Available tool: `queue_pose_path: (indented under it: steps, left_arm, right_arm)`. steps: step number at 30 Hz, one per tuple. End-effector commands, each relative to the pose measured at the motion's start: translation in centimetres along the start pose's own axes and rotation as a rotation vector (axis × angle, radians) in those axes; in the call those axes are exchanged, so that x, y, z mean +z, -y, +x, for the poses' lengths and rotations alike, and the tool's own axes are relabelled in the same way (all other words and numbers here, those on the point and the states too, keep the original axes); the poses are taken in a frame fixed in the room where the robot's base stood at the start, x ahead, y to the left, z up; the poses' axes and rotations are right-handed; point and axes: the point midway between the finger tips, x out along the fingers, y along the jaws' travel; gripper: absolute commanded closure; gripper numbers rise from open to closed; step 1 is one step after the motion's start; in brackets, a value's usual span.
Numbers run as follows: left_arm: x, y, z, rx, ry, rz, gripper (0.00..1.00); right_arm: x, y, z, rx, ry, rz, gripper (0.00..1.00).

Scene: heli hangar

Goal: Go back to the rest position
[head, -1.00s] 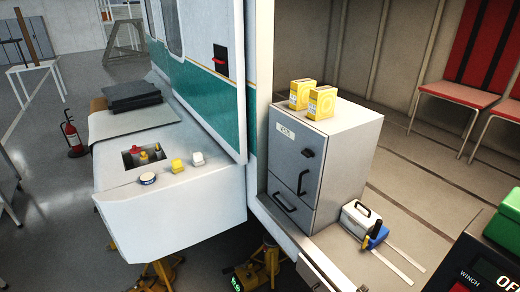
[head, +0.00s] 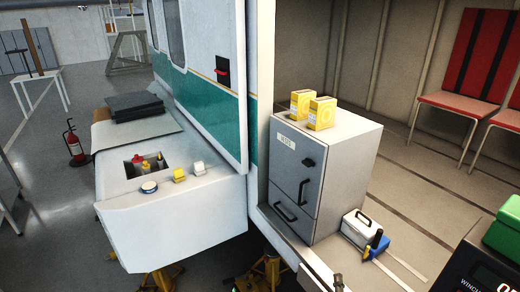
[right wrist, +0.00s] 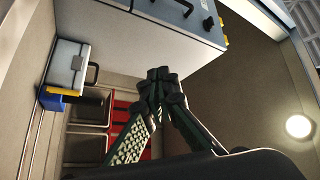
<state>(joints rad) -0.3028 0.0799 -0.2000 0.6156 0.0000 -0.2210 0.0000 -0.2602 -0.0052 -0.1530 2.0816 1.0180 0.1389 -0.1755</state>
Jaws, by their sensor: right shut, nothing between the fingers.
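My right gripper (right wrist: 158,85) shows in the right wrist view with its dark fingers together and nothing between them. It is in free air, apart from the grey cabinet (right wrist: 165,25) and the small case with a black handle (right wrist: 66,70). In the head view only a small dark part at the bottom edge (head: 337,283) may belong to it. My left gripper is in neither view.
The grey cabinet (head: 335,185) carries two yellow boxes (head: 321,113). A white and blue case (head: 357,226) sits beside it. A winch panel (head: 485,270) and green box (head: 505,227) are at right. Red seats (head: 462,75) stand behind.

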Motion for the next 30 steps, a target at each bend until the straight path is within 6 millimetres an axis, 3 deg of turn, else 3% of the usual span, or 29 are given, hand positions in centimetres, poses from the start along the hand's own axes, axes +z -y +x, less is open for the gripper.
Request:
queue_pose_path:
  steps: [5,9,11,15,18,24,30]
  left_arm:
    - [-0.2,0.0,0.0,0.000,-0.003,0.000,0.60]
    - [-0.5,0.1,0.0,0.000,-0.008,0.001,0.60]
    - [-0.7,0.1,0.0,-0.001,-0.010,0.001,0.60]
    - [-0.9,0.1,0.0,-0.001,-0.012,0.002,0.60]
    - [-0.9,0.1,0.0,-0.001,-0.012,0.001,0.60]
    - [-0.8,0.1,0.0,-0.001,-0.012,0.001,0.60]
    - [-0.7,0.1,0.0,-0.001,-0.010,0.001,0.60]
  right_arm:
    - [5.1,0.4,-4.3,-0.044,0.389,-0.242,1.00]
    - [7.6,-2.5,-9.9,0.018,0.696,-0.427,1.00]
    - [7.9,-4.3,-12.8,0.070,0.824,-0.502,1.00]
    - [6.5,-8.4,-19.6,0.226,1.073,-0.643,1.00]
    - [4.8,-10.5,-23.4,0.331,1.193,-0.707,1.00]
    - [1.3,-12.7,-29.0,0.505,1.346,-0.779,1.00]
    - [-2.2,-13.7,-33.4,0.658,1.451,-0.823,1.00]
